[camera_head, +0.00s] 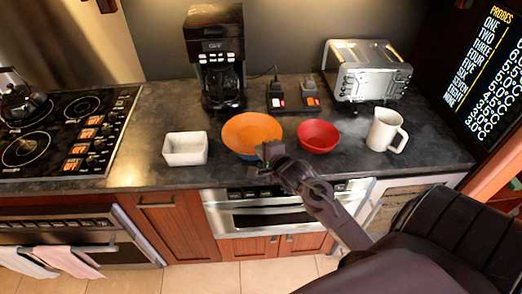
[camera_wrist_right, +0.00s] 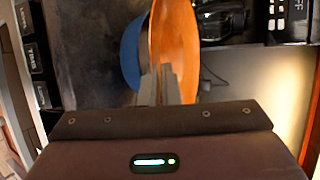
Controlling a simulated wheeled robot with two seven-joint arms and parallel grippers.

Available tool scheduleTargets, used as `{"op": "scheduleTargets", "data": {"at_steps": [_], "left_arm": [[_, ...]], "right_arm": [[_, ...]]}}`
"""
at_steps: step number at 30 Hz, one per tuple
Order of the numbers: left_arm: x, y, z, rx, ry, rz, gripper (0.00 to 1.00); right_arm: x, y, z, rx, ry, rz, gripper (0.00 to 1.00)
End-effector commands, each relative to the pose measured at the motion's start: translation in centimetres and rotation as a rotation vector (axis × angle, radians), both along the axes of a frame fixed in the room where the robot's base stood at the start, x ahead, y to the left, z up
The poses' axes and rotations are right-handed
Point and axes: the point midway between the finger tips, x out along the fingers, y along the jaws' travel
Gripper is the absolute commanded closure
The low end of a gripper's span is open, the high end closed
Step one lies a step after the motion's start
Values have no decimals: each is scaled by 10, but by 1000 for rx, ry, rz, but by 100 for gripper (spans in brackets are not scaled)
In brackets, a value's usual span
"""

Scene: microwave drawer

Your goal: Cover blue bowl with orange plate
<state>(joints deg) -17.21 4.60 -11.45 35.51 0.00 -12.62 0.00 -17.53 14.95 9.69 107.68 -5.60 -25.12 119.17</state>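The orange plate (camera_head: 252,131) lies over the blue bowl (camera_head: 238,153) on the dark counter, and only a strip of the bowl shows below the plate's near-left edge. My right gripper (camera_head: 268,152) is at the plate's near-right rim. In the right wrist view, its fingers (camera_wrist_right: 162,86) are close together at the edge of the orange plate (camera_wrist_right: 178,45) and appear shut on the rim. The blue bowl (camera_wrist_right: 130,50) shows just beside the plate there. Whether the plate rests fully on the bowl is hard to tell. My left gripper is not in view.
A white square bowl (camera_head: 185,148) stands to the left and a red bowl (camera_head: 318,136) to the right. A white mug (camera_head: 386,130) is farther right. A coffee maker (camera_head: 216,60) and a toaster (camera_head: 368,71) stand at the back. A stove (camera_head: 60,130) is at the left.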

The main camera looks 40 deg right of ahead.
Motion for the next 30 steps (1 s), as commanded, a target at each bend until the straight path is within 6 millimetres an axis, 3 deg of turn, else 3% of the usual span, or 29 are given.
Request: {"op": "scheduleTargets", "data": {"at_steps": [30], "left_arm": [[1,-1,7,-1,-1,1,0]], "right_arm": [[1,0,-3,-1,-4,-1,100]]}}
